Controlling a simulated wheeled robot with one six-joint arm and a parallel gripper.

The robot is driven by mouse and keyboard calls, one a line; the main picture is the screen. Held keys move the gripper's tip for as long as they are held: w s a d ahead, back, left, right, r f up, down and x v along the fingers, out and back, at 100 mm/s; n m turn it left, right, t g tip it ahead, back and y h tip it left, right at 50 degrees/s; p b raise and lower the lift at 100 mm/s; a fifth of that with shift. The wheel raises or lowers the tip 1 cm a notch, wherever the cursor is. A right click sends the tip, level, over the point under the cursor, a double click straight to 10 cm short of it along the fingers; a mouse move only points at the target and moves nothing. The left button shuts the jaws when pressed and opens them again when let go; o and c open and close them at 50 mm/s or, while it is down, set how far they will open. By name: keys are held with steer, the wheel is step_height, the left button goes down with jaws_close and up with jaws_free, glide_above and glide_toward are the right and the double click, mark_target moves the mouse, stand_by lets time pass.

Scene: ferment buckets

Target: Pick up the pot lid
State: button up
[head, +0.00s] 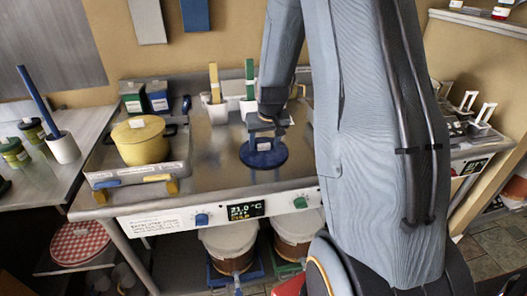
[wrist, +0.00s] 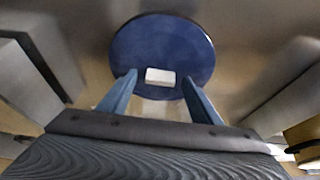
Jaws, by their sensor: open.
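A round dark blue pot lid (head: 263,155) lies on the metal worktop, right of the yellow pot. In the wrist view the blue lid (wrist: 160,40) fills the upper middle, with a small white label or knob top near its lower edge. My gripper (head: 266,128) is right above the lid, pointing down. In the wrist view my gripper (wrist: 160,84) is open, one blue-grey finger on each side of the white piece. I cannot tell whether the fingers touch the lid. The gripper partly hides the lid's middle in the head view.
A yellow pot (head: 140,142) with a yellow top stands on a tray at the left. Two white cups (head: 217,112) with yellow and green tools stand behind the lid. The worktop between pot and lid is clear.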

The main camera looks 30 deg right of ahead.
steer(key=c, duration=1.2)
steer(key=shift+r, duration=0.1)
